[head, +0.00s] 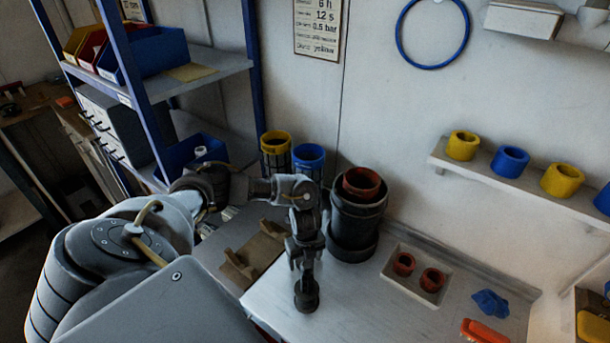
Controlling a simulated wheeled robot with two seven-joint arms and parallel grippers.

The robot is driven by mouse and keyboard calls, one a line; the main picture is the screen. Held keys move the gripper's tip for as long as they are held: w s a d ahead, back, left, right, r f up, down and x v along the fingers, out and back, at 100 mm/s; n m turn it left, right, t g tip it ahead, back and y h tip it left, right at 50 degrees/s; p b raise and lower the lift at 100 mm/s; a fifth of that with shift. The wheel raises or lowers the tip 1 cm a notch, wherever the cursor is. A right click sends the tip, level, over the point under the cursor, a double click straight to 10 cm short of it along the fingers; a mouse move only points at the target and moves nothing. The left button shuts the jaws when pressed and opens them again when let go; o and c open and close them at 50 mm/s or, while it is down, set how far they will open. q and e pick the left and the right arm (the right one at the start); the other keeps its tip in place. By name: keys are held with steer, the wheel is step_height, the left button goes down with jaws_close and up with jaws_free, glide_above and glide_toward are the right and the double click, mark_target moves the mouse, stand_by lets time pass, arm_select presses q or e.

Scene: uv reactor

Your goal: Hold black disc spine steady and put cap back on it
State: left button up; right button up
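My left arm comes in from the left, and its wrist bends down over the front of the worktop. My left gripper (304,256) hangs there, left of and nearer than a wide black cylinder. A dark rounded piece (306,297) is at its lower end, at the worktop; I cannot tell whether this is the black disc spine in its fingers or part of the gripper. The fingers are too dark to read. The wide black cylinder (354,236) stands upright with a red-brown cup (361,183) in its top. No cap is clearly identifiable. My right gripper is out of view.
Yellow-topped (276,141) and blue-topped (308,156) dark containers stand behind the wrist. A shallow tray (391,274) holds two red-brown rings. A blue piece (490,303) and an orange piece (481,332) lie at right. A wall shelf (480,177) carries yellow and blue rings.

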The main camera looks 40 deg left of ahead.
arm_select(q)
steer(key=shift+c, duration=0.3)
steer(key=c, duration=0.8)
steer(key=shift+c, duration=0.2)
step_height(320, 180, up, 10)
steer(key=shift+p, duration=0.3)
